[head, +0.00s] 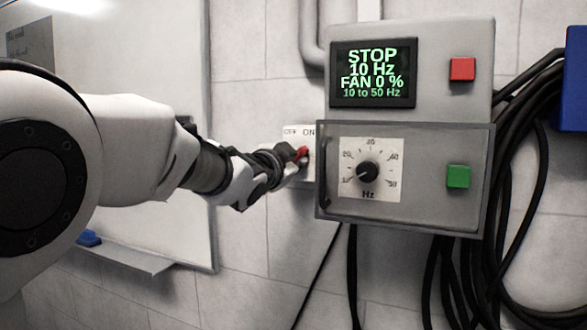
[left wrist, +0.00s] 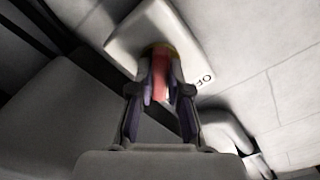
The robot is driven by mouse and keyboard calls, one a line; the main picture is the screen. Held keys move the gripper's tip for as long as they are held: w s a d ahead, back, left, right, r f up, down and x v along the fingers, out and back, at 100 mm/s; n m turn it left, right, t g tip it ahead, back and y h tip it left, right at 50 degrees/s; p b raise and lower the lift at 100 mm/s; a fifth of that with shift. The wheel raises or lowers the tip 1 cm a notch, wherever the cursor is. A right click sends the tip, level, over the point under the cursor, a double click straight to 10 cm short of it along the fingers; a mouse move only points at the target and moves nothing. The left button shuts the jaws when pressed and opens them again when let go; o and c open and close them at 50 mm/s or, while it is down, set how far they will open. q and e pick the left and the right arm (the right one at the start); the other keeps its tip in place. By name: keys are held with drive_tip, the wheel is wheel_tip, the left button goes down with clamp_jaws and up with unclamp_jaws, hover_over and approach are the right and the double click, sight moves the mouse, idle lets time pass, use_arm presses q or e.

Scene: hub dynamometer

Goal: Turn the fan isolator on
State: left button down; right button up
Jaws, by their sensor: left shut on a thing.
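The fan isolator is a small pale box (head: 292,130) on the wall, left of the grey control unit, with "OFF" and "ON" printed along its top. Its red handle (head: 301,155) is partly hidden by my left gripper (head: 299,158). In the left wrist view the red handle (left wrist: 160,75) sits between the two fingers of my left gripper (left wrist: 160,92), which is shut on it. In the head view the handle's visible part leans up toward the right, toward the "ON" side. My right gripper is not in view.
The control unit's display (head: 373,73) reads STOP, 10 Hz, FAN 0 %. A clear cover (head: 330,205) stands over the dial (head: 368,172) and green button (head: 458,177). A red button (head: 462,69) is above. Black cables (head: 520,190) hang at right; a whiteboard (head: 150,60) is left.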

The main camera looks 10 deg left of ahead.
use_arm(q)
drive_tip(key=shift+r+m, duration=0.3)
drive_tip(key=shift+m, duration=0.1)
drive_tip(key=c, duration=1.1)
unclamp_jaws()
drive_tip(key=shift+d, duration=0.1)
drive_tip(key=shift+s, duration=0.15)
drive_tip(key=shift+f, duration=0.1)
